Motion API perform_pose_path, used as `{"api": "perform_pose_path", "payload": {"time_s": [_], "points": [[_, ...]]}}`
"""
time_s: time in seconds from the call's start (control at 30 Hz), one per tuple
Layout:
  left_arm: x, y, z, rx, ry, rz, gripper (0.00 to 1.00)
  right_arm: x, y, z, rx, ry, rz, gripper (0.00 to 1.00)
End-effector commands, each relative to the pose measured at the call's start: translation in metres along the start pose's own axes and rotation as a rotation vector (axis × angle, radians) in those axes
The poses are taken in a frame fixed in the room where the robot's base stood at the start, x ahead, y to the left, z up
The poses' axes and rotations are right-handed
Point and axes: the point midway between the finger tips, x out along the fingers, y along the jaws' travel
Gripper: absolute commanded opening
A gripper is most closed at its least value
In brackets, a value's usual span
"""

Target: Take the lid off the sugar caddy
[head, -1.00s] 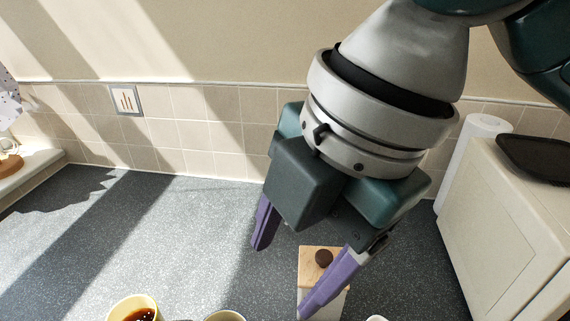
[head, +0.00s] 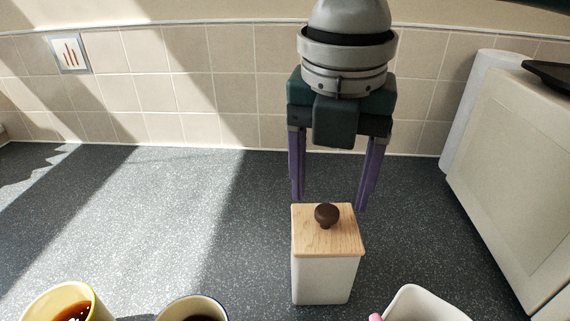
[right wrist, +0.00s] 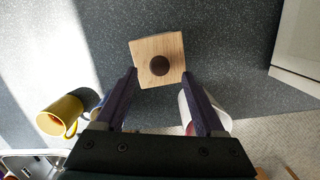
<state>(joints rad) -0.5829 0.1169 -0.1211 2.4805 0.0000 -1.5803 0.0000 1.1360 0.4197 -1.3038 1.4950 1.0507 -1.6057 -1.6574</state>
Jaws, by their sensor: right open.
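The sugar caddy (head: 324,281) is a white square canister standing upright on the counter in the head view. Its wooden lid (head: 343,240) is on top, with a dark round knob (head: 326,215). My right gripper (head: 330,203) is open and empty, pointing down above and apparently behind the caddy, its purple fingers wide apart. In the right wrist view the lid (right wrist: 144,49) and knob (right wrist: 159,65) lie just beyond the fingertips (right wrist: 160,72), roughly centred between them. My left gripper is not in view.
A yellow mug (head: 62,303) of dark liquid and another mug (head: 192,308) stand front left. A white container (head: 425,303) is at front right. A cream appliance (head: 520,170) and paper roll (head: 478,110) stand at right. The counter left of the caddy is clear.

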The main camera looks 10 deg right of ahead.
Motion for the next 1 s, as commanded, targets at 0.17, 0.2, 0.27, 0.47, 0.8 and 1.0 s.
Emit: {"api": "perform_pose_path", "payload": {"time_s": [0.17,0.2,0.27,0.47,0.8,1.0], "points": [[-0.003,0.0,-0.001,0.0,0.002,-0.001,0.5,0.026,0.0,0.001,0.001,0.001,-0.002,0.71],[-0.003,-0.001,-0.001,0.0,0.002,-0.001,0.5,0.029,-0.001,0.001,0.0,0.0,-0.002,0.71],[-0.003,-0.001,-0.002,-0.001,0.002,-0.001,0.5,0.031,0.0,0.001,-0.001,-0.001,0.0,0.71],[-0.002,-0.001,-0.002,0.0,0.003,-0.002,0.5,0.032,0.0,0.001,-0.001,-0.001,0.001,0.71],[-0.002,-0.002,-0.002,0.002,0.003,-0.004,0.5,0.031,0.0,0.001,-0.001,-0.001,0.0,0.33],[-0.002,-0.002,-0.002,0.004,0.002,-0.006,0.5,0.031,0.0,0.001,0.0,-0.001,0.0,0.11]]}}
